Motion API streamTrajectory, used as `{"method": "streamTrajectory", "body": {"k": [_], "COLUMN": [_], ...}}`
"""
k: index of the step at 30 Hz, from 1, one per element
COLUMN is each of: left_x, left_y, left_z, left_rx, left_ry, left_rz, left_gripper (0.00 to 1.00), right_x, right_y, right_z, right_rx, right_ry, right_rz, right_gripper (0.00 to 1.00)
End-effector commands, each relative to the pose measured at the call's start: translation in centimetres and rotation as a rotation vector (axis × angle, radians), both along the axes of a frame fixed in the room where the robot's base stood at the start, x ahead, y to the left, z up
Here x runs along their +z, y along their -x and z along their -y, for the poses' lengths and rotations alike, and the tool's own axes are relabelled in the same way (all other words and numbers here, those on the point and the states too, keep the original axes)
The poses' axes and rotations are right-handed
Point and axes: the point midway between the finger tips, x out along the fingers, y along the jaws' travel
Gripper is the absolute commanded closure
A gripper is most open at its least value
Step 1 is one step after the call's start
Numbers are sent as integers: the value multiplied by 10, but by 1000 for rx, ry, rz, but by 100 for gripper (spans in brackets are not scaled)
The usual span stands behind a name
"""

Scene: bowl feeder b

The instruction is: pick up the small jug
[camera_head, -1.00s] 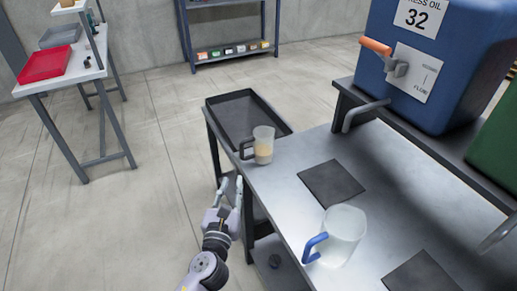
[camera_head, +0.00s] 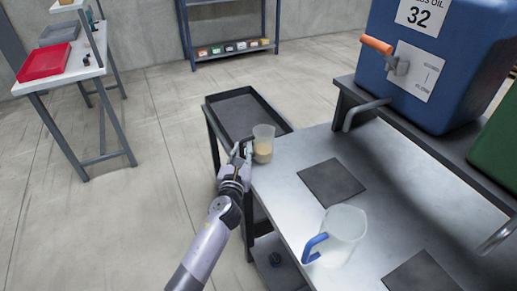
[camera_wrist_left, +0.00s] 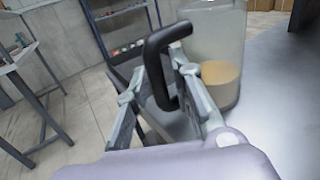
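The small jug (camera_head: 264,144) is clear, with tan contents and a dark handle, and stands upright on the metal table (camera_head: 290,190) at its far left corner. My left gripper (camera_head: 241,150) is at the jug's handle side. In the left wrist view, the small jug (camera_wrist_left: 222,72) is at the upper right and its black handle (camera_wrist_left: 157,50) lies between my two spread fingers. The left gripper looks open, with a finger on either side of the handle; contact cannot be told. My right gripper is not in view.
A larger clear jug (camera_head: 345,230) with a blue handle stands at the table's near side. Dark mats (camera_head: 331,183) lie on the table. A black tray (camera_head: 222,128) adjoins the far end. A blue oil tank (camera_head: 430,70) with an orange-handled tap stands on a raised shelf at right.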

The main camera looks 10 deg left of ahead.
Motion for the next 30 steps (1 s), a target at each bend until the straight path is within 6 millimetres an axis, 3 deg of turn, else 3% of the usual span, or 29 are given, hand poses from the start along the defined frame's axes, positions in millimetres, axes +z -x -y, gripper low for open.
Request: {"method": "streamTrajectory", "body": {"k": [6,16,30], "left_x": [0,0,0], "left_y": [-1,0,0], "left_z": [0,0,0], "left_rx": [0,0,0], "left_ry": [-1,-1,-1], "left_rz": [0,0,0], "left_gripper": [78,100,100], "right_x": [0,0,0], "right_y": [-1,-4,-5], "right_z": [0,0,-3], "right_rx": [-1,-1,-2], "right_ry": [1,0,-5], "right_rz": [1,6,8], "right_gripper": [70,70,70]}}
